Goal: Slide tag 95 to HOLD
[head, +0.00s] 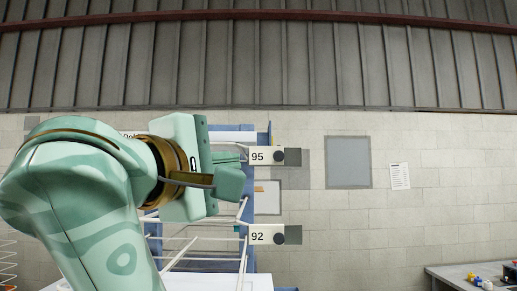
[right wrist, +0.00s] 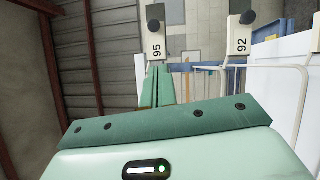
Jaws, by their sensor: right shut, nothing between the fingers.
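Tag 95 is a white plate (head: 262,156) with a dark round knob (head: 279,156) at its right end. A grey square (head: 294,157) shows just right of the knob. No HOLD lettering can be read. My right gripper (head: 236,172) is shut and empty, just left of tag 95 in the head view and covering what lies behind it. In the right wrist view its closed fingers (right wrist: 157,85) point at the plain end of tag 95 (right wrist: 156,48), away from the knob; I cannot tell whether they touch. My left gripper is not in view.
Tag 92 (head: 258,235), a similar plate with a dark knob, sits below tag 95. White wire bars (head: 198,226) and a blue frame (head: 249,256) stand behind my arm. A table (head: 463,272) with small coloured items is at lower right. A grey wall panel (head: 348,162) hangs right.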

